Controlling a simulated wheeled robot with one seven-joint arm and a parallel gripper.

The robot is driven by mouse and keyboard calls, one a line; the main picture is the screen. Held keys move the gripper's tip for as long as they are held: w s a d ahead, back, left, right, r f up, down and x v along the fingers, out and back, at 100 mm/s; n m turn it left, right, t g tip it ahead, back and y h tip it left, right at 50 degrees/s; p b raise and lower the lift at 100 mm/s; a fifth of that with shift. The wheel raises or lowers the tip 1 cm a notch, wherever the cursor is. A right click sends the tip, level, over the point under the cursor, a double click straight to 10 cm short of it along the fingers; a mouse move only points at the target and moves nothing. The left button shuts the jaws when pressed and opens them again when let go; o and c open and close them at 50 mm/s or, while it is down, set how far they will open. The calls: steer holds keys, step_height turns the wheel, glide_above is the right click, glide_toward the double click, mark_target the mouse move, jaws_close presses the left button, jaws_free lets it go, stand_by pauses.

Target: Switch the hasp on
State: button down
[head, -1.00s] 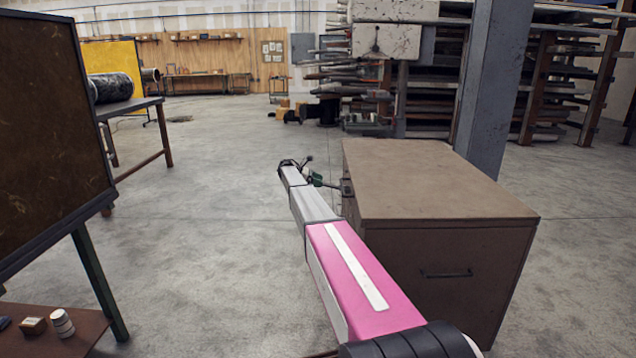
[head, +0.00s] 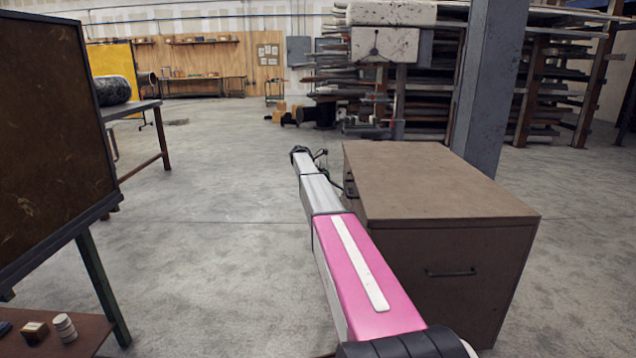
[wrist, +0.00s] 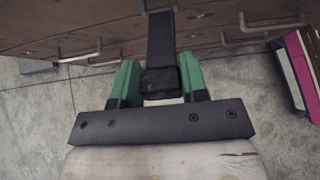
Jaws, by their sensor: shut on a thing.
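The hasp (wrist: 161,42) is a dark flat bar against the brown cabinet front in the wrist view, its far end at a bracket near the top edge. My gripper (wrist: 158,82) has green fingers on both sides of the bar's near end and is shut on it. In the head view my gripper (head: 323,166) is small, beside the left side of the brown cabinet (head: 430,185). The hasp cannot be made out there.
Metal drawer handles (wrist: 272,22) stick out from the cabinet front on both sides of the hasp. A grey post (head: 482,85) stands behind the cabinet. A dark board (head: 50,120) and a workbench (head: 140,108) stand at the left. The floor between is clear.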

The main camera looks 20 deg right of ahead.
steer(key=d+r+y, duration=0.1)
steer(key=d+y, duration=0.1)
steer(key=s+d+r+t+y, duration=0.1)
steer(key=d+r+y, duration=0.2)
steer(key=y, duration=0.1)
steer(key=shift+s+d+r+t, duration=0.2)
steer(key=shift+s+d+t, duration=0.15)
steer(key=shift+d+t, duration=0.05)
steer(key=shift+s+d+r+y, duration=0.2)
steer(key=shift+d+y, duration=0.1)
steer(key=shift+d, duration=0.45)
steer(key=shift+s+d+r+y, duration=0.1)
steer(key=shift+s+d+y, duration=0.15)
steer(key=shift+d, duration=0.5)
steer(key=c, duration=0.7)
jaws_free()
steer(key=shift+o, duration=0.3)
